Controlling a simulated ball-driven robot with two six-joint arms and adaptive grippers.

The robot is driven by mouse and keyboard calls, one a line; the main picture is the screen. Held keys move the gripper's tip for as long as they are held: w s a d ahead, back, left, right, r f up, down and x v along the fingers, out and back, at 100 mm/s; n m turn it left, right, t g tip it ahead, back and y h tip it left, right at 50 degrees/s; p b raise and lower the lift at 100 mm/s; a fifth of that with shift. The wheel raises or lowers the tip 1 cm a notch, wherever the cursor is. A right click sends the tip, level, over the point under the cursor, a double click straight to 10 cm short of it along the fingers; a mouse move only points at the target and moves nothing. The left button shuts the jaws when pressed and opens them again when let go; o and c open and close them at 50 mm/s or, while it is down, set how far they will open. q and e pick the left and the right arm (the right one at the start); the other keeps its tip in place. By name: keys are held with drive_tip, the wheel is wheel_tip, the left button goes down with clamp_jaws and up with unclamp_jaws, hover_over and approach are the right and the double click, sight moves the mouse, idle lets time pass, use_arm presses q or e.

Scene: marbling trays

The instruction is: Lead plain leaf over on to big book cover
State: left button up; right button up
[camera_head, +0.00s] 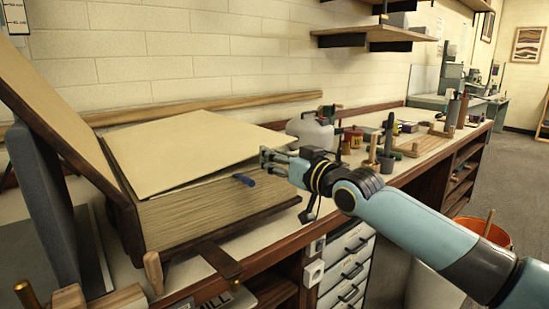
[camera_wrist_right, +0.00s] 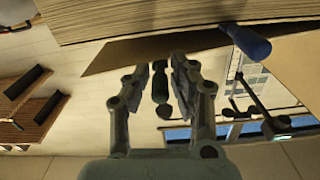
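The big book (camera_head: 210,215) lies open on the bench, its thick page block facing me. Its big book cover (camera_head: 60,105) leans up and back at the left. The plain leaf (camera_head: 195,145) is cream and lies over the block, its near right side lifted a little off the pages. My right gripper (camera_head: 270,162) is at the leaf's right edge, fingers pointing left. In the right wrist view, its fingers (camera_wrist_right: 172,65) are apart with a gap between them, beside the leaf (camera_wrist_right: 115,55). Contact with the leaf cannot be told. My left gripper is out of view.
A blue handle (camera_head: 244,180) sticks out between leaf and pages, close to my right gripper. A white jug (camera_head: 310,132) and several bottles and tools stand behind on the bench. A wooden peg (camera_head: 153,272) stands at the front edge. An orange bucket (camera_head: 487,233) is below right.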

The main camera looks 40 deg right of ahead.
clamp_jaws()
drive_tip(key=shift+r, duration=0.1)
